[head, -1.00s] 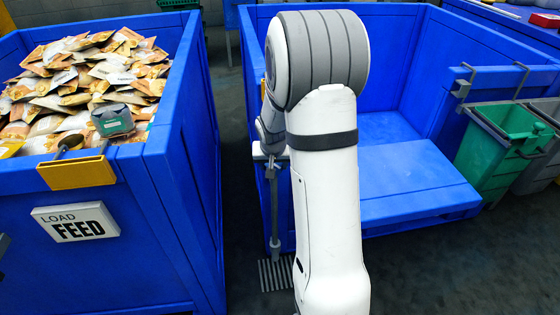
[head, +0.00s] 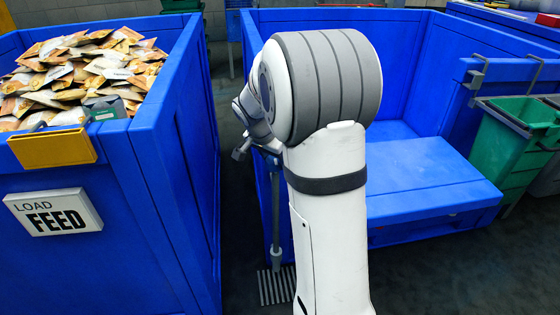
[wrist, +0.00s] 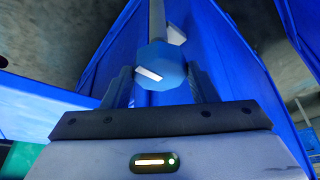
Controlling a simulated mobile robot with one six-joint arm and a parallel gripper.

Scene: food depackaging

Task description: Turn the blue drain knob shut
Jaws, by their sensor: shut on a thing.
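The blue drain knob (wrist: 158,60) shows in the wrist view, with a white mark on its face and a grey pipe rising behind it. My gripper (wrist: 160,88) has a dark finger on each side of the knob and is shut on it. In the head view, the grey drain pipe (head: 276,215) runs down the near side of the right blue bin.
A floor grate (head: 277,287) lies under the pipe. The left blue bin (head: 165,180), full of food packets (head: 75,75), stands close by across a narrow gap. The right blue bin (head: 425,208) has a low step-like front. A green bucket (head: 500,140) hangs at its right.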

